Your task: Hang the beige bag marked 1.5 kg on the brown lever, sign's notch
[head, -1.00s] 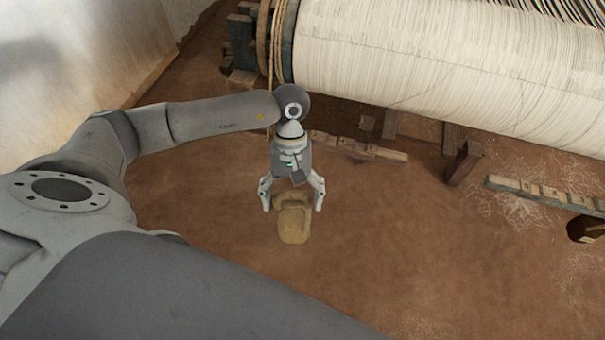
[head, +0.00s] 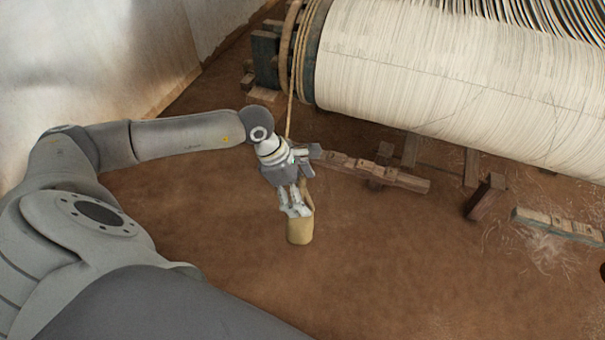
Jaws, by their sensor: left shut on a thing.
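The beige bag (head: 300,230) hangs below my left gripper (head: 296,208) in the head view. The gripper is shut on the bag's upper part, and its fingers hide some of it. No weight mark can be read on the bag. The brown lever (head: 395,178) is a notched wooden bar behind and to the right of the bag, with its left end close to my left wrist. The bag is apart from the lever. No sign can be made out on the lever. My right gripper is not in view.
A large roller wound with pale threads (head: 430,75) fills the upper right, with a rope (head: 292,100) hanging at its left end. A greyish notched bar (head: 556,226) lies at the right, and a short wooden post (head: 485,197) stands between. The brown floor in front is clear.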

